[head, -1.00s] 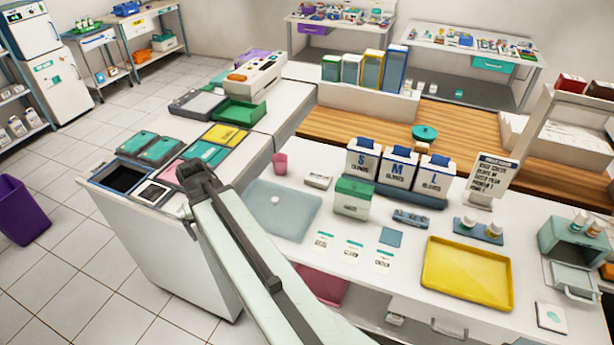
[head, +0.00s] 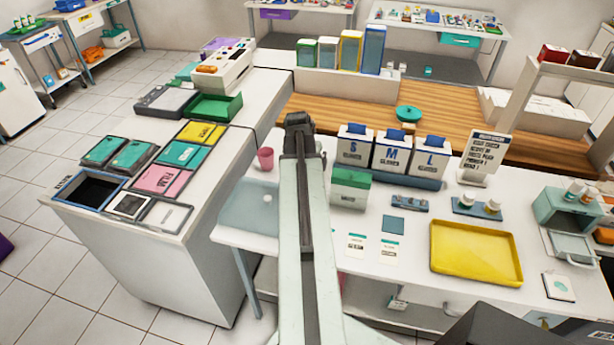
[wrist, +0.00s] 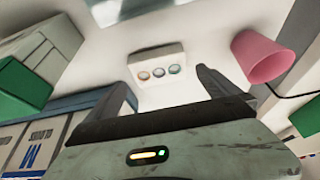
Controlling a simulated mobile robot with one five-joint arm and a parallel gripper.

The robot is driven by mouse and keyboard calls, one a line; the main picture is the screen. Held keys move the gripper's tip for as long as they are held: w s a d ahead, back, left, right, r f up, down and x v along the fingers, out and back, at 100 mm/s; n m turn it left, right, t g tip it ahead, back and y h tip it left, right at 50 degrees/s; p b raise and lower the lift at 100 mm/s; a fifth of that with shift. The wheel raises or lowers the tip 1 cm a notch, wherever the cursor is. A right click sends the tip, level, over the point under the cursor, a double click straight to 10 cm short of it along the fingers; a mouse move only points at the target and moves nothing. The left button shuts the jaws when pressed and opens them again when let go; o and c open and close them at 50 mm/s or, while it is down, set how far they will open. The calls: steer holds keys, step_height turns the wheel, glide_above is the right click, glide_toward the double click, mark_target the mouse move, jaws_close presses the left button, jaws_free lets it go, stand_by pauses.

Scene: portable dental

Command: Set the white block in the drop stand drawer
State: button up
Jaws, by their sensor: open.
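The white block (wrist: 156,66), with three round marks on its front, sits on the white counter ahead of my gripper in the wrist view. My gripper (wrist: 162,84) is open and empty, its two fingers spread on either side of the block's line, the block just beyond the tips. In the head view my arm hides the block and the gripper. The drop stand (head: 568,209) is a teal box at the right of the counter with small bottles on top. Its drawer (head: 573,246) is pulled out in front, with a handle.
A pink cup (wrist: 262,57) stands right of the block, and a green-lidded box (wrist: 22,88) stands at left. Glove boxes (head: 393,152) stand behind. A yellow tray (head: 476,252) lies between my arm and the drop stand. A blue tray (head: 250,207) is left of my arm.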

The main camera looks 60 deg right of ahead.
steer(key=b+x, duration=0.5)
steer(key=shift+s+f, duration=0.1)
steer(key=shift+f, duration=0.05)
steer(key=shift+c, duration=0.3)
steer(key=c, duration=1.4)
step_height(320, 180, up, 11)
steer(key=p, duration=1)
steer(key=shift+f+p, duration=0.15)
steer(key=shift+p, duration=0.25)
steer(key=shift+c, duration=0.2)
